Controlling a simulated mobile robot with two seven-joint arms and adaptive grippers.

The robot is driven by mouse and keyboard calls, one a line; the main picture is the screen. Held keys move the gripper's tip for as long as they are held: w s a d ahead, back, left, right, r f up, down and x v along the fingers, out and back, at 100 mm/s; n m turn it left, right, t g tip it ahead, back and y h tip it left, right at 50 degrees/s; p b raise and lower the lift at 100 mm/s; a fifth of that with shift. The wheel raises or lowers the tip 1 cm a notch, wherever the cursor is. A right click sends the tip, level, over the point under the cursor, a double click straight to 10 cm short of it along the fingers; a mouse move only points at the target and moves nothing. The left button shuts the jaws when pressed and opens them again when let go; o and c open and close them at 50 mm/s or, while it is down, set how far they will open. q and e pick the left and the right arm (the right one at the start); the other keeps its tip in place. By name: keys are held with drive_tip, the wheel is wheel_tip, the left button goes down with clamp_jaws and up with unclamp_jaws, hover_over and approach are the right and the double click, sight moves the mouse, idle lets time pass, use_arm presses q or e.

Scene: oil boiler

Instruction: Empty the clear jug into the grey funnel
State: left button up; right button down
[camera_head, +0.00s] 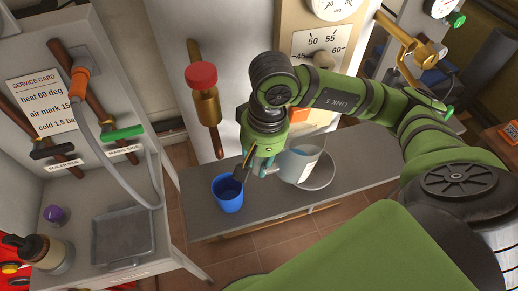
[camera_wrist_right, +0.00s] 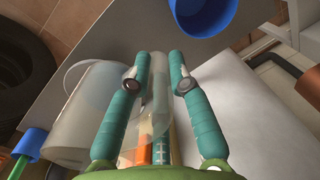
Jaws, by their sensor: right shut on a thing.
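The clear jug (camera_head: 303,160) shows in the head view over the grey bench, with pale bluish contents low inside. It looks near upright. In the wrist view the jug (camera_wrist_right: 85,125) is the translucent cylinder at left. My right gripper (camera_head: 256,170) is at its left side. In the wrist view a translucent part, likely the handle, lies between the fingers of my right gripper (camera_wrist_right: 159,75), which are shut on it. A grey round rim (camera_head: 325,174) shows behind and below the jug; I cannot tell whether it is the funnel or a dish. My left gripper is out of view.
A blue cup (camera_head: 228,195) stands on the grey bench (camera_head: 205,224) left of my right gripper. A brass fitting with a red cap (camera_head: 202,76) sticks out above. At left are a service card panel (camera_head: 45,103), a hose and a grey tray (camera_head: 123,236).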

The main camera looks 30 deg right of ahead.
drive_tip(key=shift+r+y, duration=0.4)
drive_tip(key=shift+r, duration=0.05)
drive_tip(key=shift+f, duration=0.1)
drive_tip(key=shift+w+b, duration=0.1)
drive_tip(key=shift+b, duration=0.2)
drive_tip(key=shift+a+r+y+b, duration=0.1)
drive_tip(key=shift+r+y+b, duration=0.55)
drive_tip(key=shift+y, duration=0.05)
drive_tip(key=shift+a+r+t+y+b, duration=0.1)
drive_tip(key=shift+r+t+y+b, duration=0.25)
drive_tip(key=shift+r, duration=0.2)
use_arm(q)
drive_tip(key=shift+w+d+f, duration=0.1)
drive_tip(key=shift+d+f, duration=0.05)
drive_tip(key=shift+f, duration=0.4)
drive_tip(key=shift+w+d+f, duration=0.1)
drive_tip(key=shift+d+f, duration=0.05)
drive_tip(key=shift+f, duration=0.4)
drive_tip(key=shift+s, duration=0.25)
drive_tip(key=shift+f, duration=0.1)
